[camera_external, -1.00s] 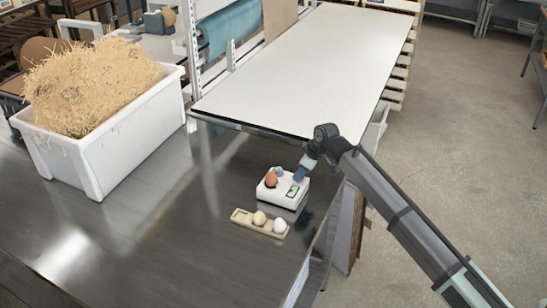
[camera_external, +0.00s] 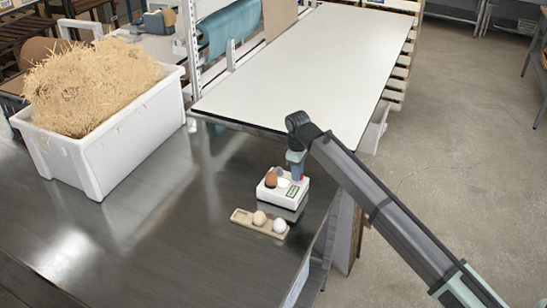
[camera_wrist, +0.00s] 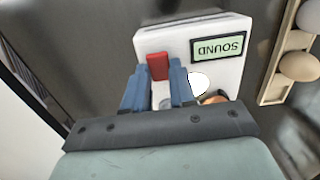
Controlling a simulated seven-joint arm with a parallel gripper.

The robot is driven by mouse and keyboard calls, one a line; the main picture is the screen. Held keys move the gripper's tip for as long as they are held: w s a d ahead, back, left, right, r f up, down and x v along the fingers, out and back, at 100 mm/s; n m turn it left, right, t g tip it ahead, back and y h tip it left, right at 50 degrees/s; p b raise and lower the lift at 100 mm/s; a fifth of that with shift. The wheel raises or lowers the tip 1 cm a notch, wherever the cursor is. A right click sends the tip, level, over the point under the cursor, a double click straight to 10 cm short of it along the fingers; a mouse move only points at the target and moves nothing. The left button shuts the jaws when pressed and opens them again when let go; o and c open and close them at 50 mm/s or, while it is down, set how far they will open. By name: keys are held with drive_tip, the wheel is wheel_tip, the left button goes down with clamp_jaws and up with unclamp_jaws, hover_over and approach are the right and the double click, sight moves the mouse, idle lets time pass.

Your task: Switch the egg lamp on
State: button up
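The egg lamp is a small white box (camera_external: 284,196) on the metal table, with a brown egg (camera_external: 271,180) on it. In the wrist view the box (camera_wrist: 222,40) has a display reading SOUND upside down (camera_wrist: 217,47), a red switch (camera_wrist: 157,66) and a bright white round spot (camera_wrist: 198,83); the brown egg is mostly hidden. My gripper (camera_external: 297,173) is over the box's far right part, pointing down. In the wrist view its blue fingers (camera_wrist: 157,80) are apart, with the red switch showing between and just beyond the tips. I cannot tell whether they touch it.
An egg holder (camera_external: 243,217) with two eggs lies just in front of the box, and shows at the right in the wrist view (camera_wrist: 272,88). A white tub of straw (camera_external: 105,155) stands at the left. The metal table between is clear. A pale tabletop (camera_external: 300,65) lies behind.

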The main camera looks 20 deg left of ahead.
drive_tip(key=o, duration=0.5)
drive_tip(key=r, duration=1.4)
drive_tip(key=shift+a, duration=0.3)
drive_tip(key=shift+f, duration=0.1)
